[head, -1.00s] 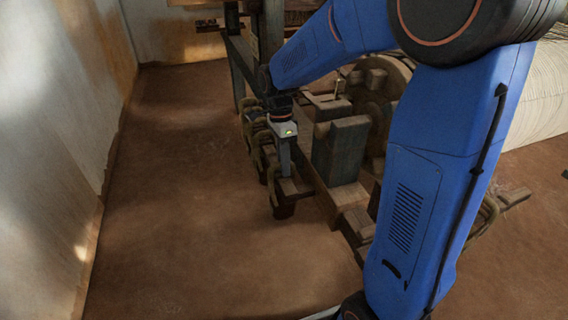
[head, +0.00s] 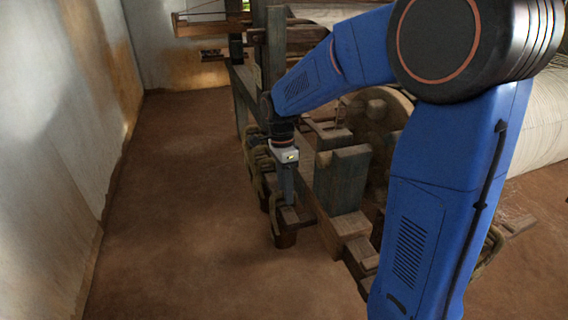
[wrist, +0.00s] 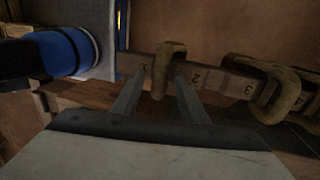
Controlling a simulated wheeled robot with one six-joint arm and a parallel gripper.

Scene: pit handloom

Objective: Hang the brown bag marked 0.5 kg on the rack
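The rack is a wooden bar (head: 289,215) with slots; its numbers 2 and 3 show on it in the wrist view (wrist: 205,78). My gripper (head: 287,201) reaches down at the bar's near end. In the wrist view its two fingers (wrist: 163,75) stand apart, one on each side of a tan loop (wrist: 170,52) that goes over the bar. Thin gaps seem to show beside the loop. A brown bag (head: 286,240) hangs low under the bar's near end, below my gripper. No 0.5 kg mark is readable, so I cannot tell which bag it is.
More tan loops (head: 256,165) hang farther along the rack; one sits by number 3 in the wrist view (wrist: 280,95). Wooden loom posts (head: 347,180) and a wheel (head: 385,110) stand close on the right. The floor (head: 180,200) on the left is clear up to the wall.

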